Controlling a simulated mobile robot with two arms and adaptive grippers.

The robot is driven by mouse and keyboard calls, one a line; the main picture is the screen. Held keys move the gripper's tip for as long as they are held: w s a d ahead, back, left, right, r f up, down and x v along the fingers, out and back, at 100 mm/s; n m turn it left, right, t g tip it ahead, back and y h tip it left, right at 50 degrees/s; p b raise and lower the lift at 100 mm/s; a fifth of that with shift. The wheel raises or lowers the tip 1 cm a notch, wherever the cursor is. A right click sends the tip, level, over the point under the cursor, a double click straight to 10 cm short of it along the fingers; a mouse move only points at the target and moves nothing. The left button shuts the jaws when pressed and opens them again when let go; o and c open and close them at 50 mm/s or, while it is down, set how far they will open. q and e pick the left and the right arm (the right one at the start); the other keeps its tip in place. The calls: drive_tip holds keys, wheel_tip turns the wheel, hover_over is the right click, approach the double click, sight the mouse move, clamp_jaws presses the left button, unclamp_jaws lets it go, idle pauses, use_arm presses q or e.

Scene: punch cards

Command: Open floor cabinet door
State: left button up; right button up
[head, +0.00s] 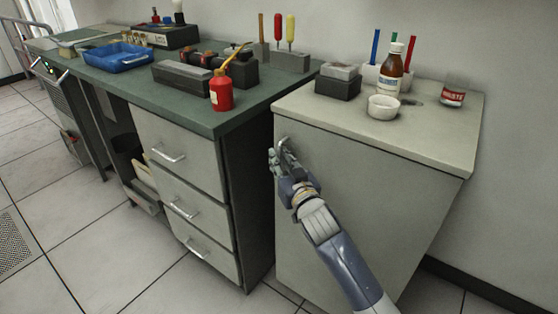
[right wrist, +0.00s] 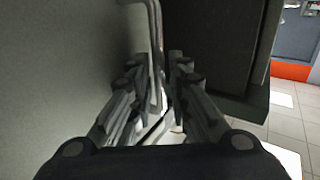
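The light grey floor cabinet (head: 390,150) stands at the right in the head view, and its front door (head: 375,195) looks closed. A metal bar handle (head: 285,143) sits near the upper left edge of the door. My right gripper (head: 282,153) is at this handle. In the right wrist view the handle (right wrist: 155,35) runs between the fingers of my right gripper (right wrist: 160,70), which are drawn in close on both sides of it. The grip looks shut on the handle, though the contact is partly hidden. My left gripper is in neither view.
A green-topped workbench (head: 240,112) with drawers (head: 180,150) stands just left of the cabinet. On the cabinet top are a brown bottle (head: 391,73), a white bowl (head: 383,107) and a labelled jar (head: 452,95). Tiled floor (head: 90,245) is free in front.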

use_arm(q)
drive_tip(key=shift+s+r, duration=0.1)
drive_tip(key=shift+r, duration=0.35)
use_arm(e)
drive_tip(key=shift+w+a, duration=0.2)
drive_tip(key=shift+w, duration=0.35)
clamp_jaws()
